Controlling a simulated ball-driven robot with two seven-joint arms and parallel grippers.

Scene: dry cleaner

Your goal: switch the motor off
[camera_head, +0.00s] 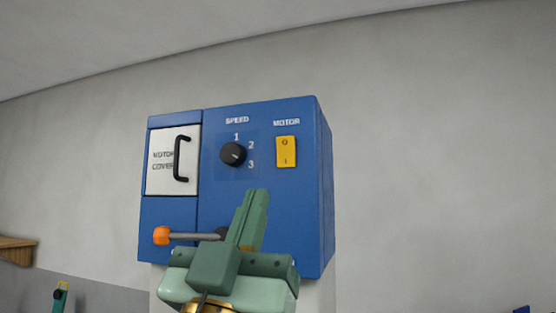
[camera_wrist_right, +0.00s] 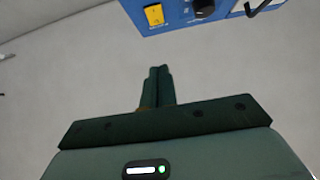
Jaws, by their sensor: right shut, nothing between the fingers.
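A blue control box (camera_head: 265,200) faces me in the head view. Its yellow motor rocker switch (camera_head: 286,152), marked 0 at the top and I at the bottom, sits at the upper right under the word MOTOR. The switch also shows at the top of the right wrist view (camera_wrist_right: 154,15). I cannot tell which half is pressed in. My right gripper (camera_head: 258,195) is shut and empty, in front of the box, below and left of the switch in the head view, apart from it. The right wrist view shows its closed fingers (camera_wrist_right: 159,72).
Left of the switch is a black speed knob (camera_head: 233,154) with marks 1, 2 and 3. A white motor cover (camera_head: 164,161) with a black handle is at the left. An orange-tipped lever (camera_head: 162,236) sticks out below. Right of the box is only bare wall.

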